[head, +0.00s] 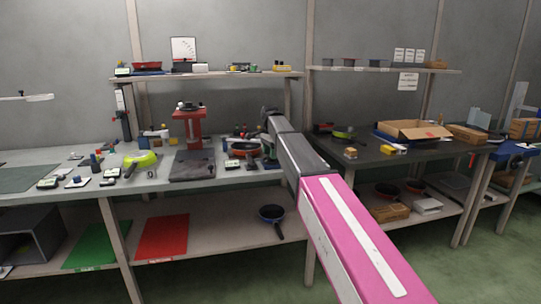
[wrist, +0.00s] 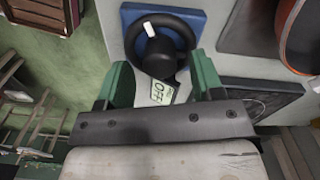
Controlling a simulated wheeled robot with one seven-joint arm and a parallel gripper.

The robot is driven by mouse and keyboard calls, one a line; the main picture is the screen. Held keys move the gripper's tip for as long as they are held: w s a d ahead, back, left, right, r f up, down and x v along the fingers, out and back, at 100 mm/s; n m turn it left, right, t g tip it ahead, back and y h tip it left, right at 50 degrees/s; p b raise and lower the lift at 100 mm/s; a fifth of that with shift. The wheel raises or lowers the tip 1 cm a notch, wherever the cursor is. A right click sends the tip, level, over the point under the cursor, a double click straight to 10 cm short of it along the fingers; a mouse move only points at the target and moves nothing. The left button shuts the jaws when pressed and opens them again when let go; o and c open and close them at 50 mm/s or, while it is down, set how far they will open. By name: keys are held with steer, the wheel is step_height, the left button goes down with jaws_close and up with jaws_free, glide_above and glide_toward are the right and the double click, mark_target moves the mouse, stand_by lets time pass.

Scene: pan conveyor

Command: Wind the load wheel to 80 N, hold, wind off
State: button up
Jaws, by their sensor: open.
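In the wrist view, a black round wheel (wrist: 185,28) with a white grip or mark sits on a blue base (wrist: 207,22). A dark rounded hub stands at its middle. A small pale tag or display reading "OFF" (wrist: 161,93) shows just below it. My gripper (wrist: 162,62) is open, its two green fingers apart to the left and right of the hub, holding nothing. Whether the fingers touch the wheel I cannot tell. In the head view my arm reaches over the bench and hides what lies under its far end, and I cannot make out the wheel there.
A red-orange pan (wrist: 298,35) lies close to the right of the wheel. A dark plate (wrist: 275,98) is below it. On the bench stand a red press-like stand (head: 188,130) and a yellow-green pan (head: 142,160). An open cardboard box (head: 413,130) is on the right table.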

steer(key=shift+f, duration=0.45)
steer(key=c, duration=0.9)
steer(key=shift+c, duration=0.2)
